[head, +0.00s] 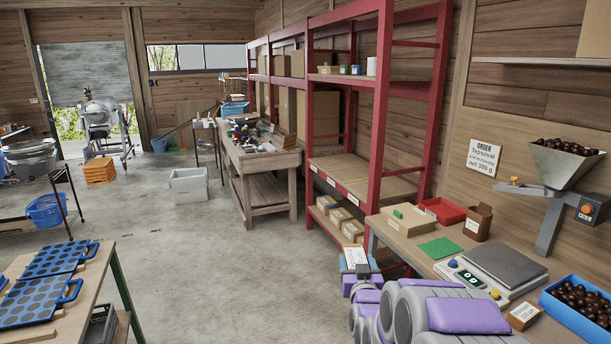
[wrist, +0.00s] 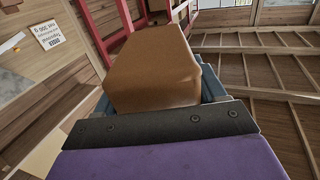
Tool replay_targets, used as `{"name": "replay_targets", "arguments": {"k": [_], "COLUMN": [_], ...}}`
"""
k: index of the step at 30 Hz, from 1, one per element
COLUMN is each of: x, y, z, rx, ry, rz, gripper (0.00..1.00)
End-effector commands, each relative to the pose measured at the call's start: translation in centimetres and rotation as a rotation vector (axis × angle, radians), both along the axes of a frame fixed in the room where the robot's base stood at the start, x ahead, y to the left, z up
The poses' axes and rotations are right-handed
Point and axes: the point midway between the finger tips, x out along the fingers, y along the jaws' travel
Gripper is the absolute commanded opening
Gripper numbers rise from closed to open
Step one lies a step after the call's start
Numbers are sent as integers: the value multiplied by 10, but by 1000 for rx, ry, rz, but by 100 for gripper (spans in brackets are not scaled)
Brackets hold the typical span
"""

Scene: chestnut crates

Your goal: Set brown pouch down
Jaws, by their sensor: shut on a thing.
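A brown pouch (wrist: 155,72) fills the middle of the wrist view, its plain, smooth side towards the camera. My gripper (wrist: 207,82) is shut on it, with blue-grey finger parts showing at its edges. In the head view my gripper (head: 359,266) is low in front of the bench, near the foot of the red rack. Another brown, open-topped pouch or box (head: 478,223) with a pale label stands upright on the bench, apart from my gripper.
The bench (head: 405,245) holds a green mat (head: 440,248), a red tray (head: 443,211), a scale (head: 490,270) and a blue crate of chestnuts (head: 580,310). A hopper (head: 565,165) stands behind. The red rack (head: 375,130) is left of the bench. Open floor lies further left.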

Motion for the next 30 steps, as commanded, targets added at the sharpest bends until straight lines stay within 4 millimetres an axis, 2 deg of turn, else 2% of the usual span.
{"name": "replay_targets", "arguments": {"k": [1,3,7,10,16,30], "x": [-7,-19,-40,-53,-65,-65], "y": [1,2,-1,-2,-4,-2], "z": [-21,-46,-79,-96,-110,-109], "rx": [-3,-3,1,2,5,3], "ry": [10,13,9,6,2,0], "rz": [1,0,0,0,-1,0], "gripper": [33,33,33,33,33,33]}}
